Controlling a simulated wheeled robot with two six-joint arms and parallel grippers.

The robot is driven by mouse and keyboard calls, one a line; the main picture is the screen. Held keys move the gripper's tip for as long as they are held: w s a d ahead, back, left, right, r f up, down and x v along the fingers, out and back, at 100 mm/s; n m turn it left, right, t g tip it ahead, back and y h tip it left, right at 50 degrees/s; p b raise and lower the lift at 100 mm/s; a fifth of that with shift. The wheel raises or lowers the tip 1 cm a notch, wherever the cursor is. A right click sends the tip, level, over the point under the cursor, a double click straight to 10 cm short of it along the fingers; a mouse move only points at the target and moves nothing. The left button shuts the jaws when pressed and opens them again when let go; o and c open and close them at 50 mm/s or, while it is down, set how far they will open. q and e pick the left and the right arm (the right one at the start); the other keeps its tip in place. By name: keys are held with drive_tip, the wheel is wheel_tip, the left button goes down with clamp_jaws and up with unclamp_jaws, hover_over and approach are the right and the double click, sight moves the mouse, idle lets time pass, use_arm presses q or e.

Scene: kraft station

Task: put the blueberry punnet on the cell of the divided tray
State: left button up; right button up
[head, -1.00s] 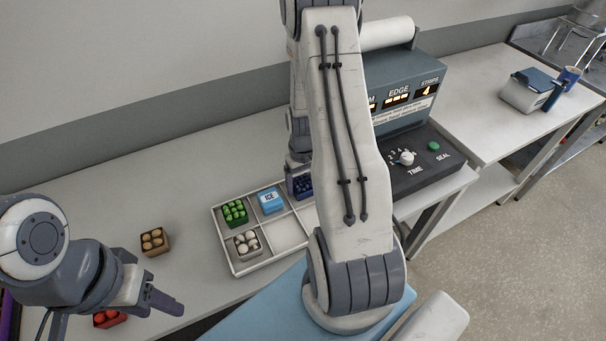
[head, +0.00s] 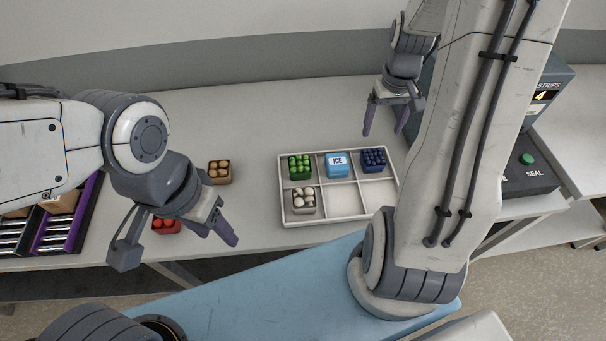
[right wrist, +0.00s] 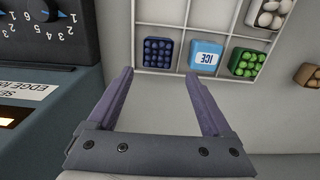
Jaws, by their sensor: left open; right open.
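The blueberry punnet (head: 373,160) sits in the back right cell of the white divided tray (head: 331,219). It also shows in the right wrist view (right wrist: 158,53), apart from the fingers. My right gripper (head: 384,132) is open and empty above the table, behind the tray. In the right wrist view its fingers (right wrist: 160,88) are spread with nothing between them. My left gripper (head: 230,236) is open and empty near the table's front edge, left of the tray, by the red punnet.
The tray also holds a green punnet (head: 300,167), a blue ICE box (head: 338,164) and a punnet of white items (head: 303,200). A brown punnet (head: 219,172) and a red punnet (head: 166,226) stand left. The sealing machine (head: 541,174) is at right.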

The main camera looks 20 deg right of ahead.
drive_tip(key=s+a+r+n, duration=0.1)
drive_tip(key=a+r+n, duration=0.1)
drive_tip(key=a, duration=0.7)
drive_tip(key=s+a+r+n, duration=0.1)
drive_tip(key=a+r+n, duration=0.15)
drive_tip(key=a, duration=0.65)
drive_tip(key=s+a+r+n, duration=0.1)
drive_tip(key=s+a+n, duration=0.1)
drive_tip(key=s+a, duration=0.4)
drive_tip(key=s+a+r+n+y, duration=0.1)
drive_tip(key=s+a+r+n, duration=0.1)
drive_tip(key=s+a, duration=0.4)
drive_tip(key=shift+s+a+r+n, duration=0.2)
drive_tip(key=shift+s+n, duration=0.45)
drive_tip(key=shift+s, duration=0.55)
